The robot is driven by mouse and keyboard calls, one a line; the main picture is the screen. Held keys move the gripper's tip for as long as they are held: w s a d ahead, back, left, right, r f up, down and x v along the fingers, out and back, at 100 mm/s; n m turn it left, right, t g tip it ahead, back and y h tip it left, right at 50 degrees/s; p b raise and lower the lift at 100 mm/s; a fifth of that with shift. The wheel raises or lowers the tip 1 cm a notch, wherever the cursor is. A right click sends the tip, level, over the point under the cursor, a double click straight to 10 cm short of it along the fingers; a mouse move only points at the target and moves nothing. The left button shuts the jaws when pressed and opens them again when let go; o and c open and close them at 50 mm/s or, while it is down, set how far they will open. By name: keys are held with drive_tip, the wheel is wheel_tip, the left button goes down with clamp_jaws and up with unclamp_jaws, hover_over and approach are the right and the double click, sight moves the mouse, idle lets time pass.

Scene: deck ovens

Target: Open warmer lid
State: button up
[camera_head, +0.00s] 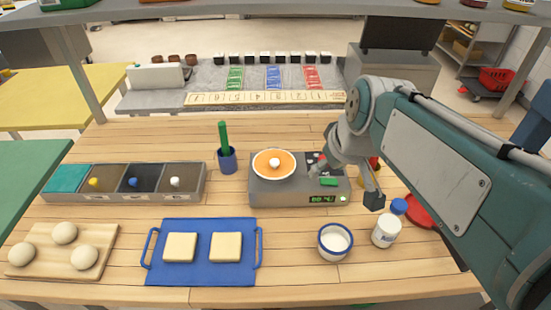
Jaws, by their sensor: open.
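A long grey box (201,188) stands at the left of the wooden table, with a teal section and dark panels bearing a yellow knob (94,183), a blue knob (133,182) and a white knob (175,182). I cannot tell for sure which thing is the warmer. A grey device (265,198) with a green display sits at the middle right, with an orange disc (273,163) with a white knob on top. My gripper (347,184) is open and empty over the device's right side, well right of the long box. My arm hides part of the table at the right.
A blue tray (203,266) with two pale slabs and a board (96,242) with dough balls lie in front. A blue cup (228,160) holds a green stick. A white bowl (335,242), a bottle (386,231) and a red dish (419,212) stand near my gripper.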

sight(275, 161)
drive_tip(key=w+a+f+n+g+y, duration=0.15)
drive_tip(key=w+a+n, duration=0.4)
drive_tip(key=w, duration=0.65)
drive_tip(key=shift+m, duration=0.45)
drive_tip(key=x, duration=1.1)
drive_tip(key=shift+w+a+f, duration=0.1)
drive_tip(key=shift+a+f, duration=0.1)
drive_tip(key=shift+a, duration=0.2)
clamp_jaws()
